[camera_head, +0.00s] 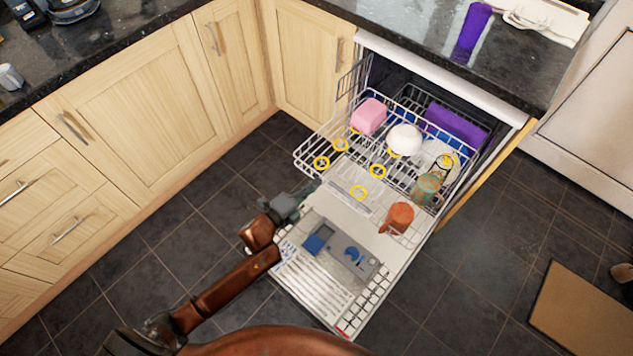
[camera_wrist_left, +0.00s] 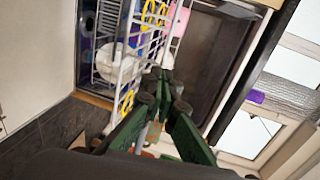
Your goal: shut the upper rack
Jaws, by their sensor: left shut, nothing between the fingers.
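The upper rack (camera_head: 310,150) is a white wire basket, pulled out over the lowered dishwasher door (camera_head: 300,262). Its front is at the lower left in the head view. It holds a pink block (camera_head: 369,116), a white bowl (camera_head: 404,139) and a purple item (camera_head: 455,127). Yellow rings (camera_head: 321,162) show along it. My left gripper (camera_head: 312,188) is shut and empty near the rack's front edge. In the left wrist view its green fingers (camera_wrist_left: 163,88) meet beside the rack's wires (camera_wrist_left: 126,72); whether they touch is unclear. My right gripper is out of view.
The open door lies low under the rack. An orange mug (camera_head: 398,218) and a greenish cup (camera_head: 427,188) stand near the right side. Wooden cabinets (camera_head: 130,100) line the left. Dark floor tiles (camera_head: 180,250) are clear beside the door; a brown mat (camera_head: 585,310) lies right.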

